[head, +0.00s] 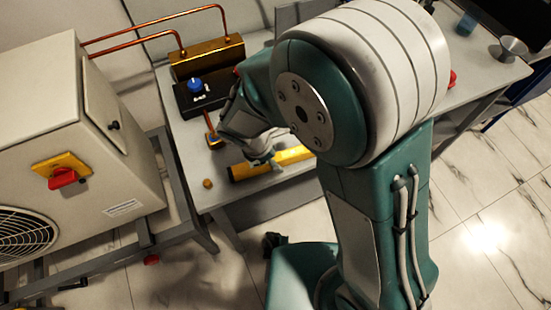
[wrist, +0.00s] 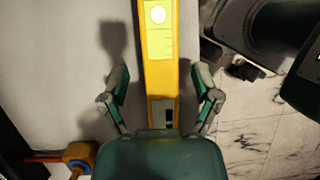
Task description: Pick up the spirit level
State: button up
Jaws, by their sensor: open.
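The yellow spirit level (head: 293,157) lies flat near the front edge of the grey table, partly hidden by my arm in the head view. In the wrist view the spirit level (wrist: 159,62) runs up the picture between my fingers, with a round white mark and a pale label on its face. My gripper (wrist: 161,85) is open, one finger on each side of the level, with gaps showing between fingers and level. In the head view my gripper (head: 262,158) is over the level's left part, largely hidden by the arm.
A black block with a blue knob (head: 194,85) and a brass manifold (head: 207,57) with copper pipes stand behind. A small orange-brown piece (head: 207,183) lies left of the level. A beige cabinet with a red switch (head: 62,177) is at the left. A metal funnel-like item (head: 508,50) stands far right.

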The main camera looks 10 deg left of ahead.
jog(key=shift+w+f, duration=0.1)
jog(key=shift+f, duration=0.35)
jog(key=shift+d, duration=0.25)
jog(key=c, duration=0.6)
grip_shut()
jog(key=shift+a+r, duration=0.1)
